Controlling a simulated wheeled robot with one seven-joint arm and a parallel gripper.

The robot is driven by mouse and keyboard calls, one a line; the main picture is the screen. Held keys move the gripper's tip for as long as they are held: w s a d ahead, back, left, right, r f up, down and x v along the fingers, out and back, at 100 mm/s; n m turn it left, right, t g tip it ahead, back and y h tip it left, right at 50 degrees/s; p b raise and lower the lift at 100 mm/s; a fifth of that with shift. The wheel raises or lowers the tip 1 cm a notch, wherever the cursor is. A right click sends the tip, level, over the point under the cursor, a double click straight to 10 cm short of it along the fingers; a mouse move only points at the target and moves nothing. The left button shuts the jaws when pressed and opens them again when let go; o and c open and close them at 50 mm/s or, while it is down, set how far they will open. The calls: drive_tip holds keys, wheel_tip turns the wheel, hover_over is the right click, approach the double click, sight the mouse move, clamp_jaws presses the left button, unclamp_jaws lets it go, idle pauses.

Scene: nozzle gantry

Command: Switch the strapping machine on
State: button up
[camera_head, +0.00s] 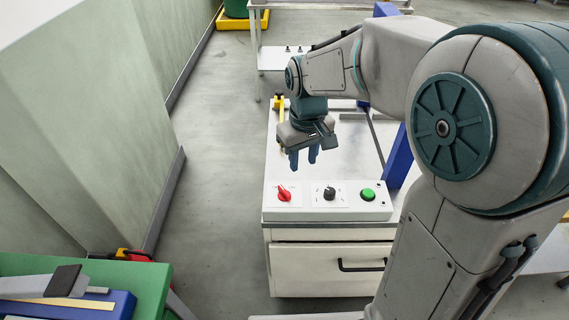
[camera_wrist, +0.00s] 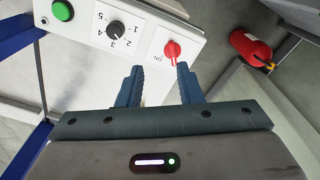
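The strapping machine (camera_head: 335,172) is a white cabinet with a flat top and a blue arch at its right. Its sloped front panel holds a red rotary switch (camera_head: 284,194), a black numbered dial (camera_head: 329,193) and a green button (camera_head: 367,194). In the wrist view the red switch (camera_wrist: 172,51) sits just beyond my fingertips, with "ON" lettered beside it. The dial (camera_wrist: 116,29) and green button (camera_wrist: 62,11) are left of it. My gripper (camera_head: 303,157) is above the machine top, fingers pointing down, open and empty; the wrist view shows the two blue fingers (camera_wrist: 158,72) apart.
A red fire extinguisher (camera_wrist: 252,49) stands on the floor. A green crate (camera_head: 150,283) with a blue item in it is at the lower left. A pale green wall (camera_head: 110,120) rises at left. A drawer with a black handle (camera_head: 361,266) is below the panel.

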sight(286, 192)
drive_tip(key=w+a+f+n, duration=0.1)
drive_tip(key=w+a+f, duration=0.1)
drive_tip(key=w+a, duration=0.15)
drive_tip(key=shift+g, duration=0.3)
drive_tip(key=f, duration=0.6)
drive_tip(key=f+p, duration=0.1)
drive_tip(key=f, duration=0.6)
drive_tip(key=shift+s+a, duration=0.1)
drive_tip(key=shift+s, duration=0.1)
clamp_jaws()
